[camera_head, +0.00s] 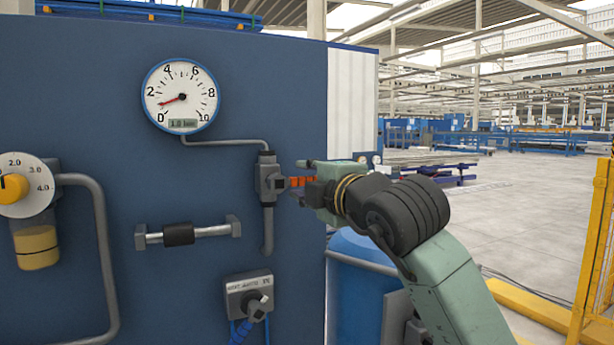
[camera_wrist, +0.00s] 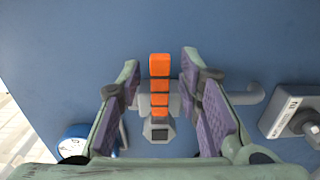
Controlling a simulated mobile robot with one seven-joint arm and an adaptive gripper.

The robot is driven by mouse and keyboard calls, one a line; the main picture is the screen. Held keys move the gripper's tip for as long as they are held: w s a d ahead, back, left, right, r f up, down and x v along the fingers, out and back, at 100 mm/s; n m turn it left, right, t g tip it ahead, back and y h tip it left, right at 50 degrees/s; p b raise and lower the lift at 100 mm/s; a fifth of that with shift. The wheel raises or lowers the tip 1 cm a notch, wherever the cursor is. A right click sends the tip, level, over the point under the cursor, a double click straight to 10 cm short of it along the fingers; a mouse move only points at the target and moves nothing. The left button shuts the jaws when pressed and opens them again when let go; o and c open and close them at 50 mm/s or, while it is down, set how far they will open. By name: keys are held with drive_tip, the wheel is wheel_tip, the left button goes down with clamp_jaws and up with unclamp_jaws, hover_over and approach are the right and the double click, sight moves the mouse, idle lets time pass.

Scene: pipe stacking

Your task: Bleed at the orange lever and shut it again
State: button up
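The orange lever (camera_head: 298,182) sticks out sideways to the right from a grey valve body (camera_head: 268,178) on the blue panel. The lever also shows in the wrist view (camera_wrist: 159,80), ridged and in line with the valve. My gripper (camera_head: 308,180) is open around the lever. In the wrist view my gripper (camera_wrist: 160,72) has one finger on each side of it, with a visible gap on both sides. The pressure gauge (camera_head: 181,95) is joined to the valve by a thin pipe. Its red needle points low and its display reads about 1.0 bar.
A dial with a yellow knob (camera_head: 13,187) is at the far left. A horizontal bar handle (camera_head: 188,233) and a socket box with a plug (camera_head: 249,296) sit below. A blue tank (camera_head: 355,285) stands under my arm. Yellow railing (camera_head: 593,260) is at the right.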

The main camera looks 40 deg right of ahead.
drive_tip(key=shift+c, duration=0.5)
clamp_jaws()
idle(0.4)
